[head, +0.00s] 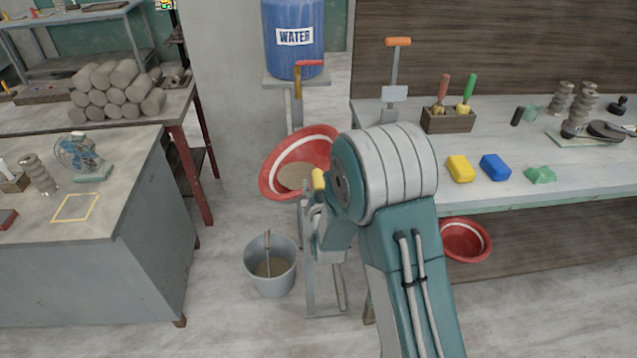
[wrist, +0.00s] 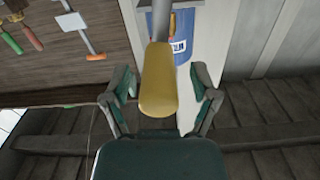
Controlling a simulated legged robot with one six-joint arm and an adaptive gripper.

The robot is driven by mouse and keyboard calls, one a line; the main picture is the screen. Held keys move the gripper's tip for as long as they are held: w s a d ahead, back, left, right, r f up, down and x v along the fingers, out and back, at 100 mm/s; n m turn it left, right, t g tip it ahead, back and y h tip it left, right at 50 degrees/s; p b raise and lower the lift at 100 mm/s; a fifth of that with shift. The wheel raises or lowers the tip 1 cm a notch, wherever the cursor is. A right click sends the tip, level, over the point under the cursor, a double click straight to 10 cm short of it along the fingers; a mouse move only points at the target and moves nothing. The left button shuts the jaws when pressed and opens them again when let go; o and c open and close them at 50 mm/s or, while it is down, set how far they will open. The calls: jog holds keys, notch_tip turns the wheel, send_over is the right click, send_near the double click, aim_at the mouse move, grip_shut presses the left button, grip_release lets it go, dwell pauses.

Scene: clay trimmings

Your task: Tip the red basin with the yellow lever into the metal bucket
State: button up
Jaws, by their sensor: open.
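The red basin (head: 272,160) with a white band hangs on a grey metal stand, its rim slanted down to the left in the head view. Brown-grey matter lies in its lower part. The yellow lever (head: 318,180) rises at the basin's right side. The metal bucket (head: 253,270) stands on the floor below and left of the stand, with brownish contents and a stick-like handle in it. My gripper (wrist: 160,78) is open in the wrist view, its fingers on either side of the yellow lever grip (wrist: 158,90), with gaps on both sides. My arm partly hides the gripper in the head view.
A blue water barrel (head: 290,40) with a red-handled tap is above the basin. A workbench (head: 560,190) with tools and coloured blocks is at right, a second red basin (head: 488,243) beneath it. A grey cabinet (head: 90,260) stands left. Floor around the bucket is clear.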

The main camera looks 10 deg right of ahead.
jog(key=shift+w, duration=0.35)
grip_shut()
jog(key=a+n, duration=0.3)
jog(key=a, duration=0.4)
jog(key=shift+a+f+n, duration=0.15)
jog(key=shift+a+n, duration=0.05)
jog(key=shift+n, duration=0.2)
grip_release()
